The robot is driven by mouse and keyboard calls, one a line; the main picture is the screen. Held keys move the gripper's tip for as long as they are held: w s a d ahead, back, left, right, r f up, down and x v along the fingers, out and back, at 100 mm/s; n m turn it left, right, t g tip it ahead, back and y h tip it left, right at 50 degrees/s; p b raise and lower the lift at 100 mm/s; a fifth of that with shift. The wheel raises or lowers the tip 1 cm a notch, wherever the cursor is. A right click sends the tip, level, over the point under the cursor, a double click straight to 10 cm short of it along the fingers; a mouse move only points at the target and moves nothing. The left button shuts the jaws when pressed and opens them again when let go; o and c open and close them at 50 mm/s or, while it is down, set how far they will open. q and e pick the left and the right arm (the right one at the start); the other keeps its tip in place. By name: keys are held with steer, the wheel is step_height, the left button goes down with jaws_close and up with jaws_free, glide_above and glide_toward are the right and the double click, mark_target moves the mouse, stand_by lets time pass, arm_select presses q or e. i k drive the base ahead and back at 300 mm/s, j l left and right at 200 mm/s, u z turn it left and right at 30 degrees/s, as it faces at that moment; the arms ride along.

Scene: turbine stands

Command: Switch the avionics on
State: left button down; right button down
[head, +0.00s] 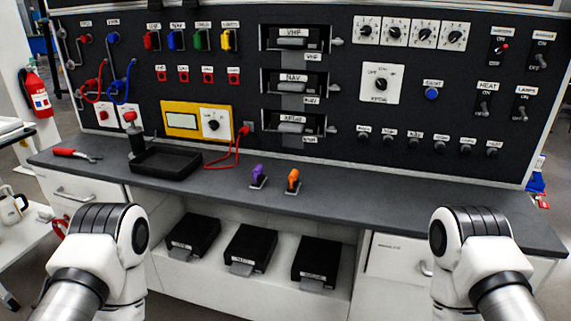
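A black panel (300,147) stands upright behind the bench. At its upper right are toggle switches with small white labels: one with a red part (501,47), a plain one beside it (541,62), one marked HEAT (484,108) and one marked LAMPS (521,113). The labels over the upper two are too small to read, so I cannot tell which is the avionics switch, nor its lever position. Both my arms reach in from the bottom, left and right, below the panel and in front of the bench. Neither gripper shows.
The grey bench top (400,200) holds a black tray (165,163), a red-handled wrench (77,154), and purple (258,174) and orange (293,179) pieces. Its right half is clear. Black boxes (252,247) sit on the shelf below. A red cable (236,146) hangs from the panel.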

mark_target(538, 56)
steer(key=i+l+z, duration=0.2)
steer(key=l+z, duration=0.15)
steer(key=i+l+z, duration=0.65)
steer(key=k+l, duration=0.05)
steer(key=l, duration=0.05)
